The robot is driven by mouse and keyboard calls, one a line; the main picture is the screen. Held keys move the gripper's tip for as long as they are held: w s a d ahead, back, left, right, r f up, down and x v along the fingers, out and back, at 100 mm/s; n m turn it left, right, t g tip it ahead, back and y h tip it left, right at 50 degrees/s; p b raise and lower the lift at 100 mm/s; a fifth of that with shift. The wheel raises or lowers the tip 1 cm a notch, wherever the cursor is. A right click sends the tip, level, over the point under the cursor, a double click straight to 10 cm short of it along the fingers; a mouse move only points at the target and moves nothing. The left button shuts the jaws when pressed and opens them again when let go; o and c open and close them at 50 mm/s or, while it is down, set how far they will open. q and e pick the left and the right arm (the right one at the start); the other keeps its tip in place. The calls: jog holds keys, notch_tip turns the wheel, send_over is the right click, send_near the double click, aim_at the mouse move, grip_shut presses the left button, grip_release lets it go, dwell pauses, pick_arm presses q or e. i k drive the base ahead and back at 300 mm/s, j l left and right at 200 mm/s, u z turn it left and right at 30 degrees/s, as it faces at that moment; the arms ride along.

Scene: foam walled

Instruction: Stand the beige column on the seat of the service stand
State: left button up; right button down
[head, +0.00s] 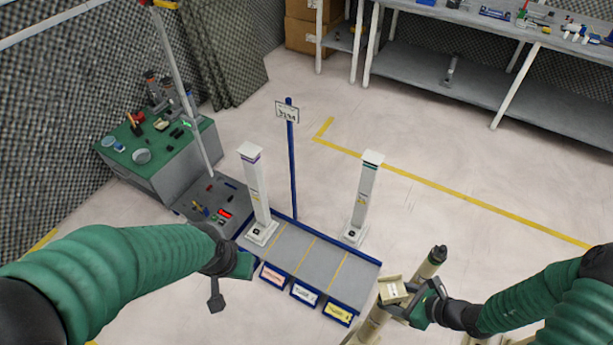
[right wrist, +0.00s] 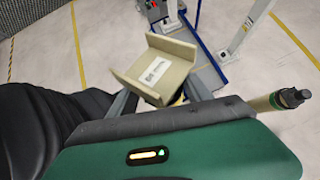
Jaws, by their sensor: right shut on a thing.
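The beige column (head: 429,266) has a dark tip and leans to the right in the head view; I cannot tell whether it is truly tilted. My right gripper (head: 405,296) is shut on it at a beige channel-shaped block with a label, also seen in the right wrist view (right wrist: 155,72). The column's lower end is hidden. The service stand (head: 292,246) is a low grey deck with blue edges and yellow lines, left of the held column. My left gripper (head: 232,280) is left of the deck with nothing visible in it; its jaw opening is unclear.
A blue pole with a sign (head: 287,112) rises behind. A green-topped cabinet (head: 160,152) stands at left, a long bench (head: 450,85) at back right. Floor at right is clear.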

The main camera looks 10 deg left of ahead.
aim_at(221, 198)
jog(key=i+j, duration=0.1)
jog(key=j, duration=0.35)
jog(key=i+j+u, duration=0.1)
jog(key=j, duration=0.35)
jog(key=i+j+u, duration=0.1)
jog(key=j, duration=0.3)
jog(key=i+j, duration=0.15)
jog(key=j, duration=0.3)
jog(key=i+j+u, duration=0.1)
jog(key=j, duration=0.3)
